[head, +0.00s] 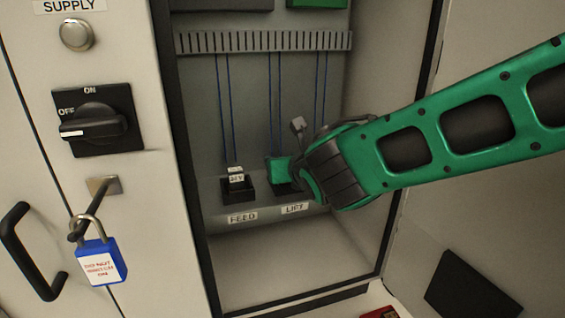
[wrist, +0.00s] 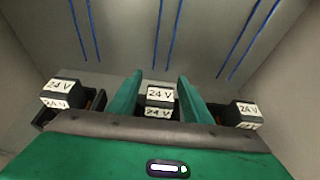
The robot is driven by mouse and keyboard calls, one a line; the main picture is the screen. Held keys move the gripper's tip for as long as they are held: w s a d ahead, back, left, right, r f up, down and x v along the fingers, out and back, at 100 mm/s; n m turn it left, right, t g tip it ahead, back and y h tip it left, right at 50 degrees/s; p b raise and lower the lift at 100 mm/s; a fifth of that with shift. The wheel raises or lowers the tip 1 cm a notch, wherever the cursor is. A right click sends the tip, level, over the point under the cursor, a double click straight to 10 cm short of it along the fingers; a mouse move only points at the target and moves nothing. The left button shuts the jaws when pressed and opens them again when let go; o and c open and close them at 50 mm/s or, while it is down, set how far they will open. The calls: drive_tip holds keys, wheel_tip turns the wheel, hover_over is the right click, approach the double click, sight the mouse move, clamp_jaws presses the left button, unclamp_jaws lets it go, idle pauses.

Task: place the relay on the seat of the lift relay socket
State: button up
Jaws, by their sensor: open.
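The relay (wrist: 160,97), a small dark block with white 24 V labels, stands between the two green fingers of my gripper (wrist: 159,98). The fingers are open, one on each side of it; a narrow gap shows. In the head view my gripper (head: 284,172) is at the black lift relay socket (head: 284,188), above the LIFT label. The fingers hide the relay there. My gripper's body hides the relay's lower part and the socket in the wrist view, so I cannot see how fully it is seated.
Another 24 V relay (head: 236,177) stands in the FEED socket (head: 239,190) to the left. A third relay (wrist: 247,113) stands at the right in the wrist view. Blue wires run down the back panel. The cabinet's side walls flank the sockets. A blue padlock (head: 101,262) hangs outside.

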drive_tip(key=v, duration=1.1)
